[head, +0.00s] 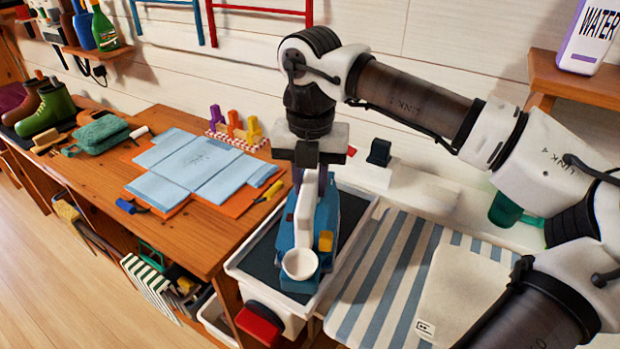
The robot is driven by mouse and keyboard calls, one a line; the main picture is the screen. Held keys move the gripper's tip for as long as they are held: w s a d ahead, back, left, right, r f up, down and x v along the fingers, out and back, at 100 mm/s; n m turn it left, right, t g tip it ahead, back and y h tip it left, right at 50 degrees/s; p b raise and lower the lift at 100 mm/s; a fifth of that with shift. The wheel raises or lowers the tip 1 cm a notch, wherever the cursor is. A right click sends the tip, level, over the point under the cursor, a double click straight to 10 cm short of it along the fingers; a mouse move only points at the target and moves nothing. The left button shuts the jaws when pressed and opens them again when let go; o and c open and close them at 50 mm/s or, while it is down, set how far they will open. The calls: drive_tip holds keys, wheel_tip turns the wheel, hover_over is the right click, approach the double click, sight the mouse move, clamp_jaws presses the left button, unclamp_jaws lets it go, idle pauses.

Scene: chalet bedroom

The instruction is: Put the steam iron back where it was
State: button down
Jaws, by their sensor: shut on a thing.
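The steam iron (328,213) is blue with a white handle, a yellow button and a round white part at its near end. My gripper (309,178) comes down from above and is shut on the iron; the fingertips are partly hidden by it. The iron is over a white tray (241,272) with a dark inner surface, between the wooden table and the striped cloth. I cannot tell whether the iron touches the tray floor.
The wooden table (108,237) at left holds a folded blue cloth (200,165), green boots (45,115) and small coloured clips (234,124). The striped cloth (385,270) lies right of the tray. A red-and-black block (258,322) is at the tray's front. My arm spans the right side.

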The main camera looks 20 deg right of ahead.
drive_tip(key=shift+f+b, duration=0.4)
drive_tip(key=c, duration=1.2)
unclamp_jaws()
drive_tip(key=shift+o, duration=0.2)
drive_tip(key=shift+r, duration=0.15)
wheel_tip(320, 180, up, 13)
drive_tip(key=p, duration=0.9)
